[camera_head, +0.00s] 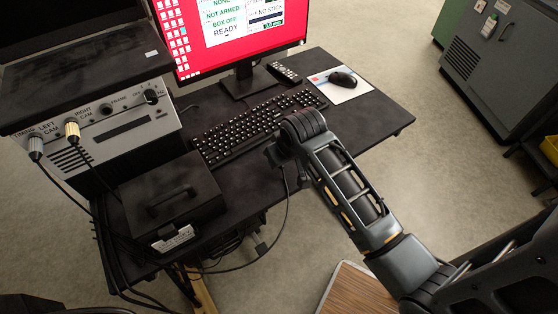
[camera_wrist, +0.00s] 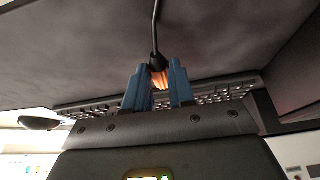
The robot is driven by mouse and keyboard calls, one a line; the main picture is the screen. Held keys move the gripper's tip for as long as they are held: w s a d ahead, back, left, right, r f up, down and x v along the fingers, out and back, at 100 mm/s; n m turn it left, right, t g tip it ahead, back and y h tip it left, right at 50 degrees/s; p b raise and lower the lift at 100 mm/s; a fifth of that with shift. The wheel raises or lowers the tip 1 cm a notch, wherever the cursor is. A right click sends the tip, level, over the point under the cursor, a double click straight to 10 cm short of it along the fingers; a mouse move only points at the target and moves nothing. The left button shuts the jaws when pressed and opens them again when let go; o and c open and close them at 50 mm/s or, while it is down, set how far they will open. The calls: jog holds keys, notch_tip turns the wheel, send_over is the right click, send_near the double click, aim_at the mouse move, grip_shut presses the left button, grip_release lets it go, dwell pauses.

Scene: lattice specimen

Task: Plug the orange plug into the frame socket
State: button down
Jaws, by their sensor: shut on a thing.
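My gripper (camera_wrist: 158,72) shows in the wrist view with two blue fingers shut on the orange plug (camera_wrist: 159,77). A dark cable runs from the plug toward the top of that view. In the head view my wrist hides the fingers and the plug, and a cable hangs below it over the desk's front edge. The frame socket (camera_head: 106,109) appears to be the round dark port by the FRAME label on the grey control box, at the left. My gripper is well to the right of the box, near the keyboard.
A grey plug (camera_head: 36,149) and a gold plug (camera_head: 72,131) sit in the box's left ports. A black case (camera_head: 171,200) stands on the desk before the box. The keyboard (camera_head: 257,125), monitor (camera_head: 235,35) and mouse (camera_head: 343,78) are behind my wrist.

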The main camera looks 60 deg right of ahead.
jog(key=shift+r, duration=1.6)
dwell(0.8)
